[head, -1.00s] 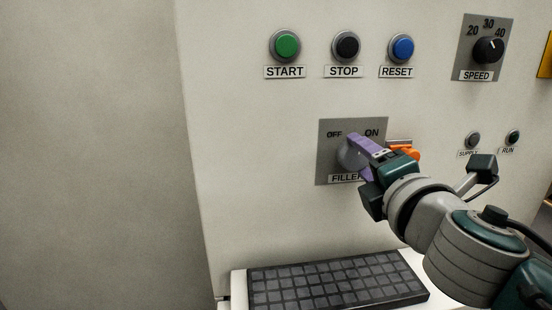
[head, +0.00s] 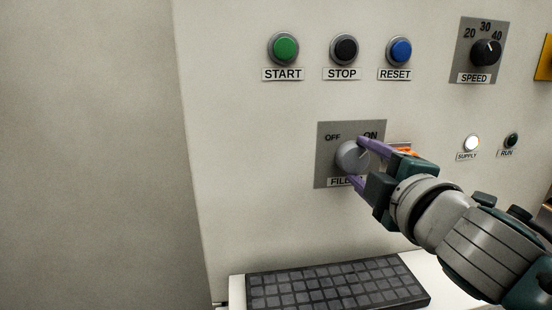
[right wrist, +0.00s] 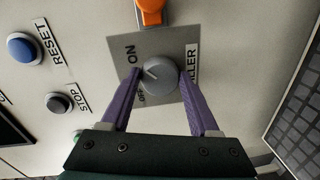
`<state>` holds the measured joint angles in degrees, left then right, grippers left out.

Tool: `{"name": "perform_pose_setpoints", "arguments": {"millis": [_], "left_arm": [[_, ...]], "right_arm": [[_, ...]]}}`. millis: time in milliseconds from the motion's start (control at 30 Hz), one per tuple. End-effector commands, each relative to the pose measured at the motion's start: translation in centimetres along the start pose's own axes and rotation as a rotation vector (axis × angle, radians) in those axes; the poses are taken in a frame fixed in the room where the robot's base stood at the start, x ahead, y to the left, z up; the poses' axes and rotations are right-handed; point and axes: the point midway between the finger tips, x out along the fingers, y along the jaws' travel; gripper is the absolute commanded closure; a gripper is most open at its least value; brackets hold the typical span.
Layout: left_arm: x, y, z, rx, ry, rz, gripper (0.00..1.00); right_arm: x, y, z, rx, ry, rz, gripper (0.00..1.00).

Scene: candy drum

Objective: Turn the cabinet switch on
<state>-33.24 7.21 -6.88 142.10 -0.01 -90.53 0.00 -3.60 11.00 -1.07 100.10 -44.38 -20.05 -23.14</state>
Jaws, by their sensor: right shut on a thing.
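The cabinet switch is a round grey knob (head: 347,157) on a grey plate (head: 325,172) marked OFF, ON and FILLER. In the right wrist view the knob (right wrist: 161,77) sits between the purple fingers, and its pale pointer mark is turned toward the ON side. My right gripper (head: 357,161) is shut on the knob, one finger above it near ON and one below, partly covering the FILLER label. The SUPPLY lamp (head: 471,143) glows white. My left gripper is not in view.
START (head: 284,48), STOP (head: 344,49) and RESET (head: 398,51) buttons are above, with a SPEED dial (head: 485,52) at upper right. An orange part (right wrist: 150,10) is beside the plate. The RUN lamp (head: 510,140) is dark.

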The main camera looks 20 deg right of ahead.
Motion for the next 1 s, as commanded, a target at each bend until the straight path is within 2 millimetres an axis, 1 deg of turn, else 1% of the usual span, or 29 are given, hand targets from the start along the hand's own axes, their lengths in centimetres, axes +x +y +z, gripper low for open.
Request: {"name": "perform_pose_setpoints", "arguments": {"millis": [400, 433, 600, 667, 700, 900, 1000], "left_arm": [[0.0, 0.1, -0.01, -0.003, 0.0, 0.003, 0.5], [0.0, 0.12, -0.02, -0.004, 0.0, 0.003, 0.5], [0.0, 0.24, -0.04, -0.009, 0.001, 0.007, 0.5], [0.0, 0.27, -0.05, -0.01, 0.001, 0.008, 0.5], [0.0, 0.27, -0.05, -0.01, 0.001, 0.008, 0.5], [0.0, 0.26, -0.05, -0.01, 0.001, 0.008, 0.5], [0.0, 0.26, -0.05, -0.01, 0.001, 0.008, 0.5]], "right_arm": [[0.0, -0.02, -0.03, 0.012, 0.001, -0.001, 0.94], [0.0, -0.02, -0.03, 0.012, 0.001, -0.001, 0.36], [0.0, -0.02, -0.03, 0.01, 0.001, -0.001, 0.17], [0.0, -0.02, -0.03, 0.009, 0.001, 0.0, 0.1], [0.0, -0.01, -0.02, 0.009, 0.001, 0.0, 0.08], [-0.02, -0.02, -0.02, 0.008, 0.001, 0.0, 0.08], [-0.45, -0.11, 0.0, 0.008, 0.001, -0.002, 0.08]]}}
